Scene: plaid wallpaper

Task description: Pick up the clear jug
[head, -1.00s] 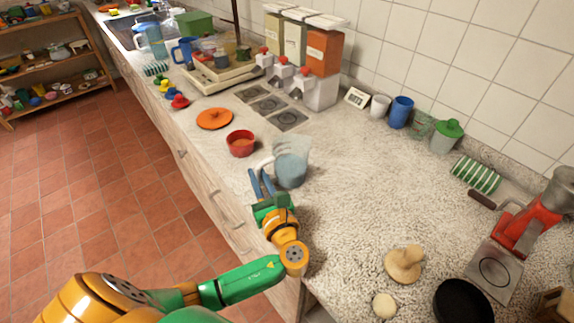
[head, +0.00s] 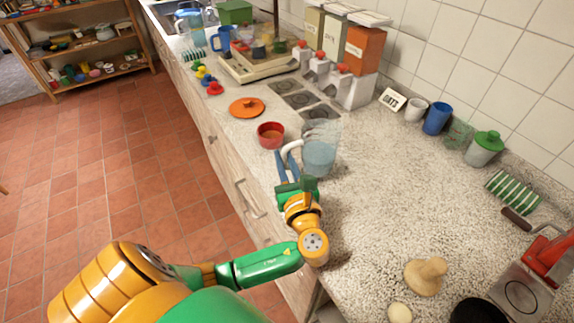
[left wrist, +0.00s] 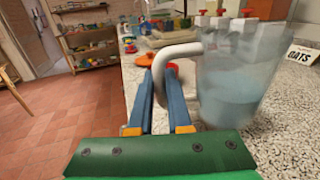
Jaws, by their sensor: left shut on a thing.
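The clear jug (head: 319,154) stands on the speckled counter (head: 385,180), with bluish liquid in its lower part and a white handle on its left side. In the left wrist view the jug (left wrist: 238,90) fills the right side. My left gripper (head: 283,160) is at the handle. In the left wrist view the blue fingers of my left gripper (left wrist: 160,85) are on either side of the white handle (left wrist: 172,52), shut on it. I cannot tell whether the jug's base touches the counter. My right gripper is not in view.
A red bowl (head: 271,135) sits just behind the jug's handle, and an orange lid (head: 247,107) lies beyond it. Dispensers (head: 363,60) stand along the wall. Bare counter lies right of the jug.

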